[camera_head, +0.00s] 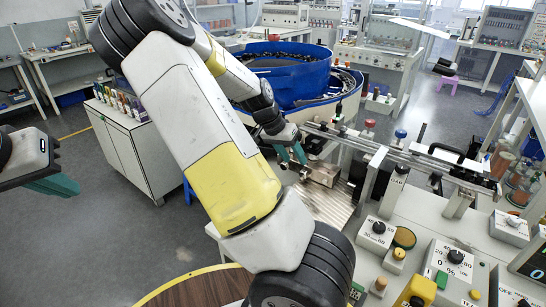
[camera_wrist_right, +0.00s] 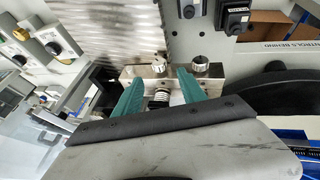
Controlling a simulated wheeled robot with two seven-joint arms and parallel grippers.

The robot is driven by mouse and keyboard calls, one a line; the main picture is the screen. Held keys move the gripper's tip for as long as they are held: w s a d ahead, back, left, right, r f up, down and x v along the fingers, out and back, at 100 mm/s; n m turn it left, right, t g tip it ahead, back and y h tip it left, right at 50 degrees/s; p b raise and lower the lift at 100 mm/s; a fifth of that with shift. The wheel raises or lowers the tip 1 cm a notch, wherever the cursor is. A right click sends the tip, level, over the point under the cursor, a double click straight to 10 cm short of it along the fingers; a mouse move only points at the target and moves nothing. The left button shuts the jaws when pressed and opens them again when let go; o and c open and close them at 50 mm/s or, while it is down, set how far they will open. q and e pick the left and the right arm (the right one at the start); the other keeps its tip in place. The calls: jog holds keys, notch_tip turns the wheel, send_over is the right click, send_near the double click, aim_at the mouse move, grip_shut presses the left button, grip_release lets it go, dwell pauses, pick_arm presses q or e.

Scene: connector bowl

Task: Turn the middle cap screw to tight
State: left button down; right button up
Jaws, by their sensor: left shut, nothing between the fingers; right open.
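A metal block (camera_wrist_right: 145,74) with round knurled screw heads is in the right wrist view; it also shows in the head view (camera_head: 325,174). One head (camera_wrist_right: 158,65) stands at the middle and another (camera_wrist_right: 196,67) to the right. A dark ribbed screw part (camera_wrist_right: 160,97) lies between the teal fingers of my right gripper (camera_wrist_right: 160,80). These fingers are open, one on each side of it, with gaps visible. In the head view my right gripper (camera_head: 292,159) is at the block's left end. My left gripper (camera_head: 64,184) is shut and empty at the far left, away from the block.
A blue bowl feeder (camera_head: 290,75) stands behind the block. A metal rail (camera_head: 350,142) runs to the right. A control panel with dials (camera_head: 455,257) fills the lower right. A white cabinet (camera_head: 130,140) stands at left. Open floor lies around my left gripper.

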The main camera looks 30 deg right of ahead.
aim_at(302, 172)
jog(key=x, duration=0.7)
jog(key=shift+d+f, duration=0.15)
jog(key=shift+f, duration=0.15)
grip_shut()
